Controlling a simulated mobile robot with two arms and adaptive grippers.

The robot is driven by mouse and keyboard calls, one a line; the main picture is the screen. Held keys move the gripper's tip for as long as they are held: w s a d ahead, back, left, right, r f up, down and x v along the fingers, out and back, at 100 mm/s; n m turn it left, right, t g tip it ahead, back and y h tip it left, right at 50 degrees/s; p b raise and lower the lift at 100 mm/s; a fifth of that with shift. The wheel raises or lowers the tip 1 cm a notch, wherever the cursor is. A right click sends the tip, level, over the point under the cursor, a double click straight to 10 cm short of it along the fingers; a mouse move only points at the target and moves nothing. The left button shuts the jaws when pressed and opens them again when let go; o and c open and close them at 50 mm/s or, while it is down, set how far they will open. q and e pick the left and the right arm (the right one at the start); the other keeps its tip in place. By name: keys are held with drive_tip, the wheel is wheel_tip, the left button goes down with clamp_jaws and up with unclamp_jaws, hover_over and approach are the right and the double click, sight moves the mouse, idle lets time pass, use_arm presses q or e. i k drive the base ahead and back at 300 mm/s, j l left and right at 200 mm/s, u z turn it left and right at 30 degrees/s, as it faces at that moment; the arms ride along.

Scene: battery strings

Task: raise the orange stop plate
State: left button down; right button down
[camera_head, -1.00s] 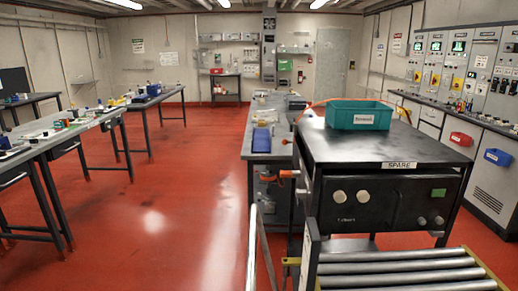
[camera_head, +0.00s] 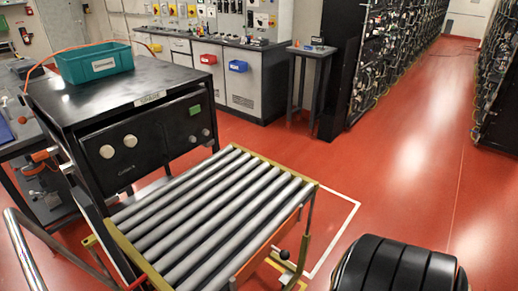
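A long orange plate or strip (camera_head: 268,247) runs along the near right end of a roller table (camera_head: 205,215), below the ends of the rollers. It looks like the stop plate, and its top edge does not stand clearly above the rollers. A small lever with a black knob (camera_head: 284,255) is beside it, low on the right, near a yellow bracket (camera_head: 290,270). Neither of my grippers shows in the head view.
A black cabinet (camera_head: 150,135) with a teal bin (camera_head: 95,62) on top stands against the roller table's far left end. White floor lines (camera_head: 340,235) border the table's right side. Red floor (camera_head: 410,150) is open toward the battery racks (camera_head: 400,50). A metal rail (camera_head: 22,250) is at lower left.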

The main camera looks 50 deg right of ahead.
sight(244, 274)
drive_tip(key=z, duration=1.8)
